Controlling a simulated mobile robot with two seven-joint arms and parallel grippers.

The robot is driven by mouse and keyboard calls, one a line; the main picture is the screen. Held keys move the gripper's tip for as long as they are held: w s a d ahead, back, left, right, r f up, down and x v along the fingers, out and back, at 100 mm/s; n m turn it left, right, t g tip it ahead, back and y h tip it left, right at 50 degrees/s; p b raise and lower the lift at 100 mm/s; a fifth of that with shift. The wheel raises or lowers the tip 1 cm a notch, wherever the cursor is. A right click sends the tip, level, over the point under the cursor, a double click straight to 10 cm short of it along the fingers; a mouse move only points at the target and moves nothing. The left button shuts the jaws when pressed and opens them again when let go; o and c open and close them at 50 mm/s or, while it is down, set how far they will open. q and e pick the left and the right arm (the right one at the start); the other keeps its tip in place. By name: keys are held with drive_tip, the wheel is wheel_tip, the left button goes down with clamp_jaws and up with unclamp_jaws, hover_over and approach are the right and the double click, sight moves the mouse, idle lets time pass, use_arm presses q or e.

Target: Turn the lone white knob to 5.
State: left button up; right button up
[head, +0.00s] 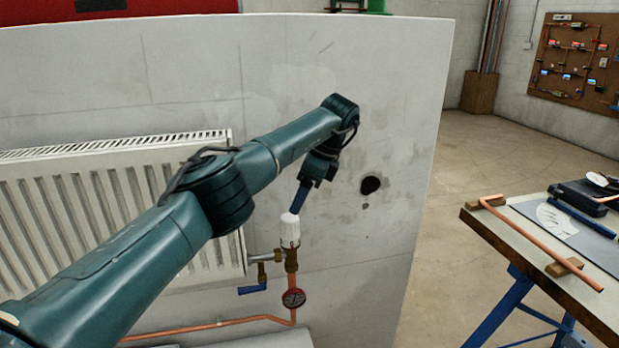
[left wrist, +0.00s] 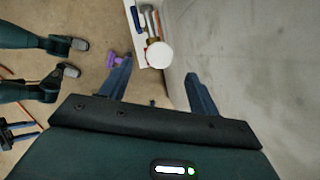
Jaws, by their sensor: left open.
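The lone white knob (head: 290,230) stands upright on a brass valve at the right end of the radiator. In the left wrist view its round white top (left wrist: 159,54) lies between the lines of my two fingers, close to the fingertips. My left gripper (head: 299,200) points down just above the knob, its blue fingers ending near the knob's top. In the left wrist view the left gripper (left wrist: 158,68) is open, with nothing held. I cannot tell whether a finger touches the knob. I cannot read any number on it. My right gripper is not seen in the head view.
A white radiator (head: 120,200) hangs on the grey wall panel (head: 400,110). A workbench (head: 590,300) with pipe stands at right. Floor between panel and bench is clear.

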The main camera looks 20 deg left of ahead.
use_arm(q)
drive_tip(key=p+v, duration=0.1)
drive_tip(key=v, duration=0.4)
drive_tip(key=shift+d+r, duration=0.1)
drive_tip(key=shift+r, duration=0.1)
